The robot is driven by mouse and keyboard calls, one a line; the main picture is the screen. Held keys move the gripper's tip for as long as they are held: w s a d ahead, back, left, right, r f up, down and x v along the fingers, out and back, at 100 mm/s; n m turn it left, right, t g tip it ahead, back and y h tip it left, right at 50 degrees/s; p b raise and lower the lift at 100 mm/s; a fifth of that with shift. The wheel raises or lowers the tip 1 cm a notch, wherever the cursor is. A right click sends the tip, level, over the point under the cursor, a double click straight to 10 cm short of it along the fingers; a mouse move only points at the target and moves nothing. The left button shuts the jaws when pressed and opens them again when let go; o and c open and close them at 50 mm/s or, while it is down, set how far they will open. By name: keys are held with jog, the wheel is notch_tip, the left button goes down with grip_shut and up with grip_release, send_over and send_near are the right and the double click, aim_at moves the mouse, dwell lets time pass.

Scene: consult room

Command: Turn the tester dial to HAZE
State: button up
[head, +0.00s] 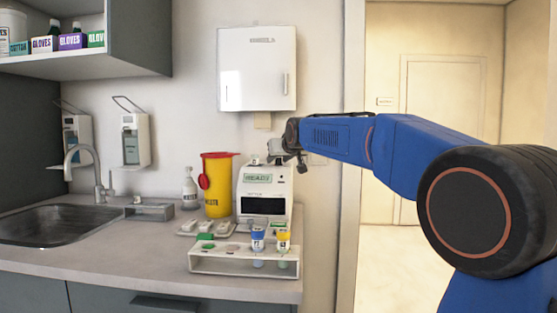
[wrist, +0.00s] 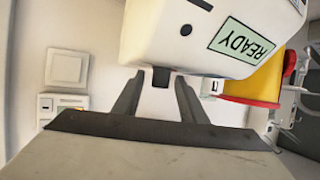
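The tester (head: 264,190) is a white box on the counter with a green READY display and a dark window. It also fills the top of the wrist view (wrist: 165,35), tilted, with the READY label at the right. My gripper (head: 280,157) is at the tester's top in the head view. In the wrist view my gripper (wrist: 160,82) has its two dark fingers apart, pointing at the tester's near edge. A small dark block shows between the fingertips; I cannot tell whether it is the dial or whether the fingers touch it. No HAZE mark is legible.
A white rack (head: 230,263) with blue and yellow vials stands in front of the tester. A yellow waste bin (head: 217,190) with a red lid and a spray bottle (head: 189,190) stand to its left. The sink (head: 45,225) is far left. A wall dispenser (head: 257,75) hangs above.

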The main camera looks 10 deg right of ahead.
grip_shut()
jog(key=shift+n+g+y, duration=0.5)
jog(key=shift+n+y, duration=1.2)
jog(key=shift+y, duration=0.2)
jog(key=n+g+y, duration=0.2)
jog(key=n+y, duration=0.1)
jog(key=y, duration=0.1)
jog(key=shift+w+d+n, duration=0.1)
jog(key=shift+w+n, duration=0.05)
jog(key=shift+n, duration=0.25)
jog(key=n+g+y, duration=0.2)
jog(key=n+g, duration=0.2)
jog(key=shift+y, duration=0.4)
jog(key=shift+n+g, duration=0.4)
